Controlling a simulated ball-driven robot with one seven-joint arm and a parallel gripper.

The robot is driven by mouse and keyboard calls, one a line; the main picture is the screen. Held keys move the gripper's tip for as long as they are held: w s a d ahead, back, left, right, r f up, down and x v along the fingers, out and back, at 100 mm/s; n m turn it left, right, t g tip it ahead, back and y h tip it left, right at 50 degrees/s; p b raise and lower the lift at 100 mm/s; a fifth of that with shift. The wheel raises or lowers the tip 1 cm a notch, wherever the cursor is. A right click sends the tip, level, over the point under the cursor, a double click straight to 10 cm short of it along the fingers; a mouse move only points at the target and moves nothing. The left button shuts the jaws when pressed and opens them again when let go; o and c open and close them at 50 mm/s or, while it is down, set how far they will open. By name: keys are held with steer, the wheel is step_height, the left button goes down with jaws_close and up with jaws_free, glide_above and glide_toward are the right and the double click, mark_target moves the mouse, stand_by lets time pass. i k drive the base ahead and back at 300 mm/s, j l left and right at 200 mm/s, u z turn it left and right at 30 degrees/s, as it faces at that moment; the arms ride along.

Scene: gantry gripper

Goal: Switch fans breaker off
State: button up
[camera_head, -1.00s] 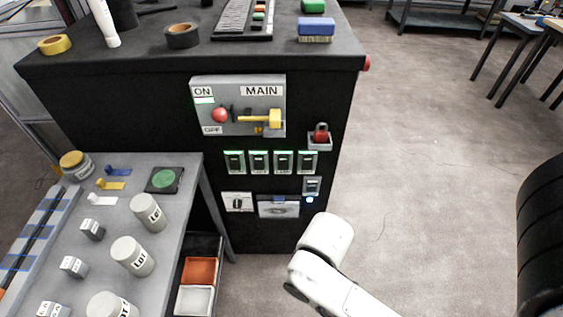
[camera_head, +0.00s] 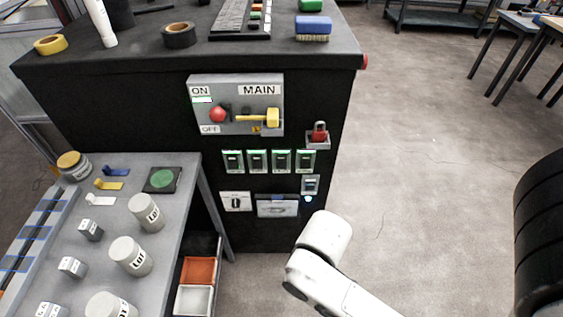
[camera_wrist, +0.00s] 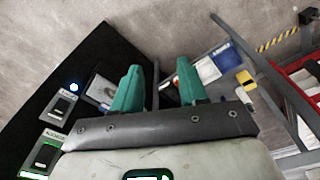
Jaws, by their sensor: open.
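A row of several small breaker switches (camera_head: 257,161) with green-lit frames sits on the black cabinet's front. Another switch (camera_head: 310,185) sits just below the right end of the row, with a small blue light under it. Their labels are too small to read, so I cannot tell which is the fans breaker. In the wrist view the lower switch (camera_wrist: 60,106) and a green-framed one (camera_wrist: 42,155) show at the left. My gripper (camera_wrist: 158,72) has two teal fingers, apart with nothing between them. In the head view my arm is right of the cabinet's lower front, fingers hidden.
A MAIN panel (camera_head: 237,104) with a yellow handle and red knob is above the breakers. A grey side table (camera_head: 120,212) with canisters stands left. Bins (camera_head: 198,270) sit under it.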

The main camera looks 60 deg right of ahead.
mark_target(280, 160)
steer(key=i+j+z, duration=0.1)
steer(key=j, duration=0.25)
steer(key=i+j+z, duration=0.15)
steer(key=j, duration=0.2)
steer(key=i+j+z, duration=0.1)
steer(key=j, duration=0.3)
steer(key=i+l, duration=0.05)
steer(key=i, duration=0.05)
